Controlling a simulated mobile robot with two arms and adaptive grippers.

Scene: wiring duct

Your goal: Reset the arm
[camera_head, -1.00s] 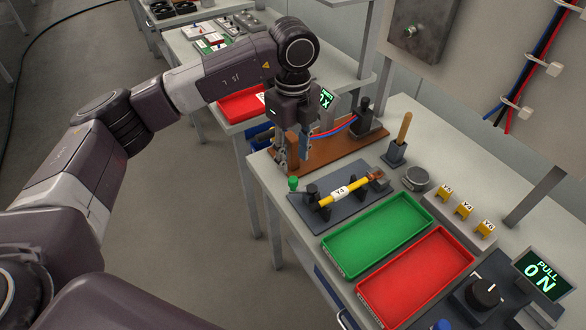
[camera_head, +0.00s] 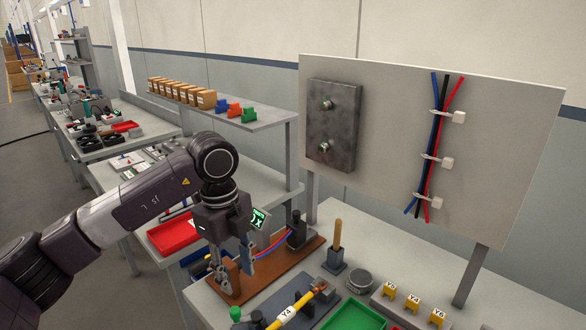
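My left arm comes in from the left, and its gripper (camera_head: 235,272) points down over the brown board (camera_head: 270,271) on the near bench. Its two fingers look apart, with no object clearly between them. Red and blue wires (camera_head: 272,246) run on the board beside the gripper to a dark post (camera_head: 296,230). A yellow cable labelled Y4 (camera_head: 288,315) lies in front, partly cut off by the lower edge. My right gripper is not in view.
A wooden-handled tool (camera_head: 337,236) stands in a holder. The green tray (camera_head: 355,315) is partly cut off. Yellow tags (camera_head: 413,302) stand at right. Behind rises a panel (camera_head: 400,110) with a grey box (camera_head: 333,124) and clipped cables (camera_head: 432,150). A red tray (camera_head: 170,236) is on the neighbouring bench.

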